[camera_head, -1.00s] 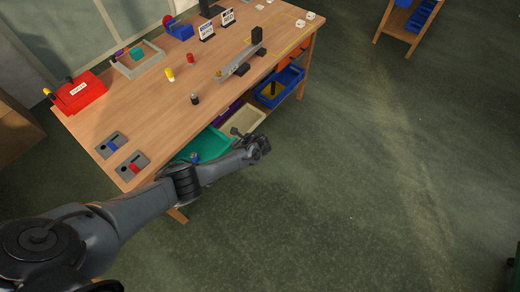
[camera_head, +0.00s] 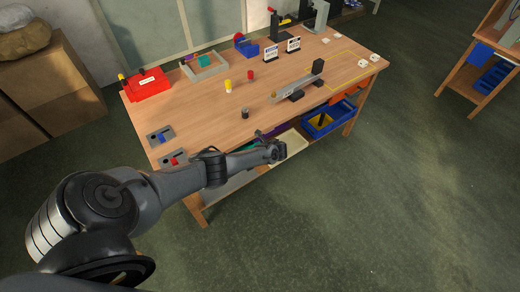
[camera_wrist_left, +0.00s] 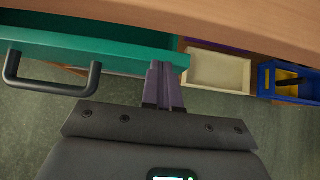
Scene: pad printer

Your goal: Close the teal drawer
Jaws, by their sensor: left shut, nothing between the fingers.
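The teal drawer (camera_wrist_left: 115,45) is under the table edge in the left wrist view, with its black bar handle (camera_wrist_left: 50,87) at the left. A strip of the drawer shows out past the tabletop, so it looks partly open. My left gripper (camera_wrist_left: 164,66) is shut and empty, its fingertips at the right end of the drawer front; contact is hard to tell. In the head view, my left gripper (camera_head: 260,134) is by the table's front edge, and my arm hides most or all of the teal drawer. My right gripper is not in view.
Right of the teal drawer are a cream bin (camera_wrist_left: 217,72) and a blue bin (camera_wrist_left: 300,82). The wooden tabletop (camera_head: 215,122) above holds a red box (camera_head: 147,85), a grey tray (camera_head: 205,66) and small parts. The floor in front is clear.

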